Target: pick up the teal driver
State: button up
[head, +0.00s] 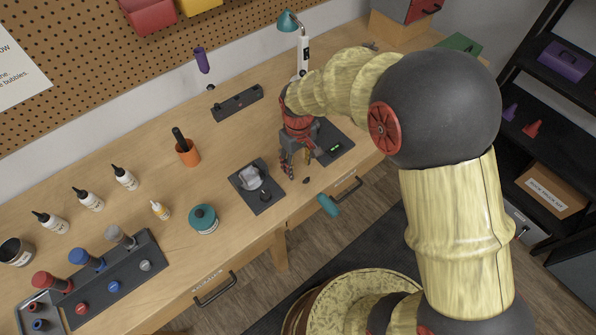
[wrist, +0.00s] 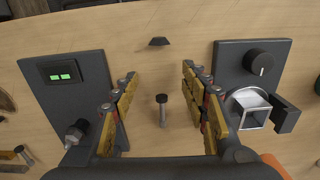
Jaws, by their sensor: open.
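A teal cylindrical handle (head: 327,205), which looks like the teal driver, shows in the head view at the front edge of the bench. I cannot tell whether it lies on the edge or sticks out past it, and I cannot make it out in the wrist view. My gripper (head: 302,165) points down over the bench, behind and left of the teal handle and apart from it. In the wrist view my gripper (wrist: 160,92) is open and empty, with a small dark bolt-like piece (wrist: 162,110) below, between its fingers.
A plate with a green display (wrist: 75,75) and a knob plate with a metal clamp (wrist: 225,95) flank my gripper. The knob plate (head: 245,180) stands left of it in the head view. A teal jar (head: 203,220), bottles and an orange cup (head: 188,153) stand further left.

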jog(key=shift+f, duration=0.75)
jog(key=shift+c, duration=0.5)
grip_shut()
